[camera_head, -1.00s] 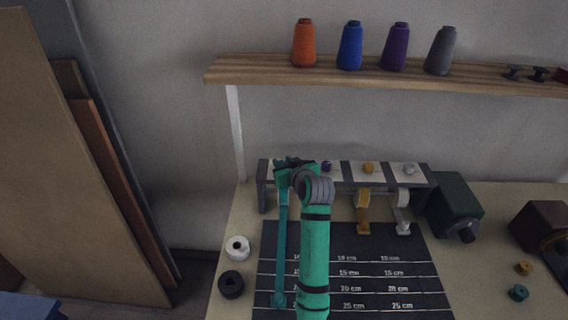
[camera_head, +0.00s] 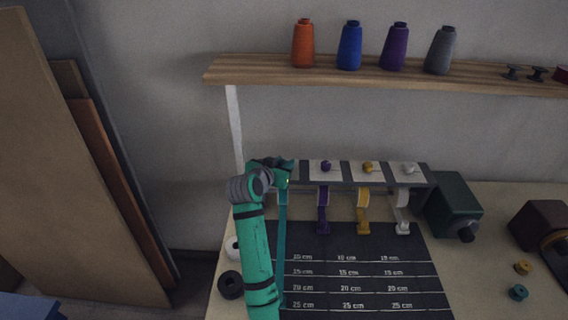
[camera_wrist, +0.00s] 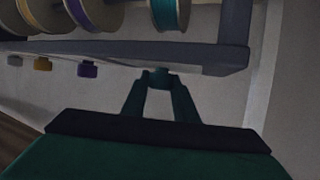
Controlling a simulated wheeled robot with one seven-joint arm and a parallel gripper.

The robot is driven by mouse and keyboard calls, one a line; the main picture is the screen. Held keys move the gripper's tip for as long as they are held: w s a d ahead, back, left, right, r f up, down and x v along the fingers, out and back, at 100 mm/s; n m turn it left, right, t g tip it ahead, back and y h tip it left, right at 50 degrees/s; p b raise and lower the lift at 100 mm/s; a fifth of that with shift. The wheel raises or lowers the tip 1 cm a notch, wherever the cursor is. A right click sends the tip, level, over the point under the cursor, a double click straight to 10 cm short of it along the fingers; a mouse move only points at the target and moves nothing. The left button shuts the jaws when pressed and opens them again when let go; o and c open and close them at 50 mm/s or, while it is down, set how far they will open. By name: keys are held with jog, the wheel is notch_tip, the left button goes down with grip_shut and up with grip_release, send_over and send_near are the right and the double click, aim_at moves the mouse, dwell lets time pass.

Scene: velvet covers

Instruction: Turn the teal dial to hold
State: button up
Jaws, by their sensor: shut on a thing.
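My gripper (camera_wrist: 160,84) is shut on the teal dial (camera_wrist: 160,72) in the wrist view; a small part of the dial shows between the fingertips. In the head view, my gripper (camera_head: 286,170) is at the left end of the dark ribbon rack (camera_head: 432,180), and my arm hides the teal dial there. The teal ribbon roll (camera_wrist: 170,14) shows beside the dial in the wrist view. A teal ribbon (camera_head: 281,230) runs down over the dark measuring mat (camera_head: 380,238). I cannot read the dial's setting.
Purple (camera_head: 326,166), yellow (camera_head: 368,168) and white (camera_head: 409,169) dials sit along the rack to the right. A green box (camera_head: 455,205) stands right of the rack. A shelf (camera_head: 270,73) with thread cones is above. White and black rolls lie left of the mat.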

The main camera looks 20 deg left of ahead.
jog(key=m+h, duration=0.2)
jog(key=m+g+h, duration=0.1)
jog(key=m+h, duration=0.1)
jog(key=h, duration=0.1)
jog(key=shift+a+m+g, duration=0.2)
jog(key=shift+m+g, duration=0.1)
jog(key=m+g+h, duration=0.3)
jog(key=m+h, duration=0.1)
jog(key=shift+d, duration=0.15)
jog(key=shift+m+g+h, duration=0.3)
jog(key=shift+m, duration=0.1)
jog(key=shift+f, duration=0.1)
jog(key=o, duration=1.1)
jog(key=shift+c, duration=0.2)
